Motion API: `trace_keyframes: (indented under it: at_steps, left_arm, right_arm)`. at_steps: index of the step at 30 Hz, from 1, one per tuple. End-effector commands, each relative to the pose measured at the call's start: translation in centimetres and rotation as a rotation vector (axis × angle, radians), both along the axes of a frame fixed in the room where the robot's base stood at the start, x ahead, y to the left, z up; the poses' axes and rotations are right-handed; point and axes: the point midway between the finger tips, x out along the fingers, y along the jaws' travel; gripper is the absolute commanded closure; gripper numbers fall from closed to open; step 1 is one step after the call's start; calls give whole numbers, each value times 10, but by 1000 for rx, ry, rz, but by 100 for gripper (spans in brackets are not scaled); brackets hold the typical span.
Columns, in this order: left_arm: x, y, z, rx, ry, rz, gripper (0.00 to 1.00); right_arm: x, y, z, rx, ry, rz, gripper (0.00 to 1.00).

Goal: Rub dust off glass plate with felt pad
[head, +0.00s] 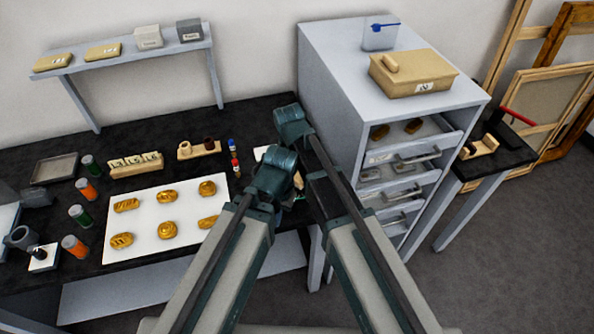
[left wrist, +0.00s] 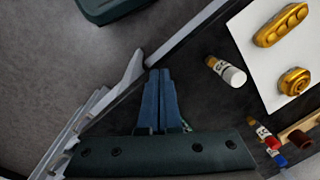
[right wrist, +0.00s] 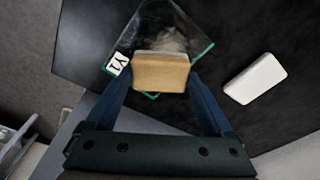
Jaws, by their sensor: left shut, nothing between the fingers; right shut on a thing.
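The felt pad (right wrist: 160,72) is a tan block, gripped between the blue fingers of my right gripper (right wrist: 160,82) in the right wrist view. Just beyond and partly under it is the clear glass plate (right wrist: 195,48), with greenish edges and a small black-and-white label. A pale, dusty smear shows on the plate beside the pad. I cannot tell whether the pad touches the glass. My left gripper (left wrist: 160,74) is shut and empty over the dark table near its edge. In the head view my arms hide most of the plate.
A white block (right wrist: 255,78) lies right of the plate. A white-capped vial (left wrist: 228,72) is near my left gripper. Gold pieces lie on a white board (head: 150,197). A grey drawer cabinet (head: 335,85) with open drawers stands close right of my arms.

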Motion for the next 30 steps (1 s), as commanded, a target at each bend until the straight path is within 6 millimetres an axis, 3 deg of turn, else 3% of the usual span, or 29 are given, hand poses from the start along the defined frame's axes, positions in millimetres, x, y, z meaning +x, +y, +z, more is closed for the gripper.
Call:
trace_keyframes:
  at_steps: [1,9,20,30]
  left_arm:
    - [8,-18,-1,0,-1,-35,100]
    - [9,-18,-2,0,-1,-35,100]
    - [9,-18,-2,0,0,-36,100]
    - [8,-18,0,0,0,-35,100]
  right_arm:
    - [-10,44,-1,0,0,83,58]
    - [-6,24,-2,1,1,84,58]
    - [-7,14,-2,0,3,83,58]
    - [-3,-14,0,0,1,82,58]
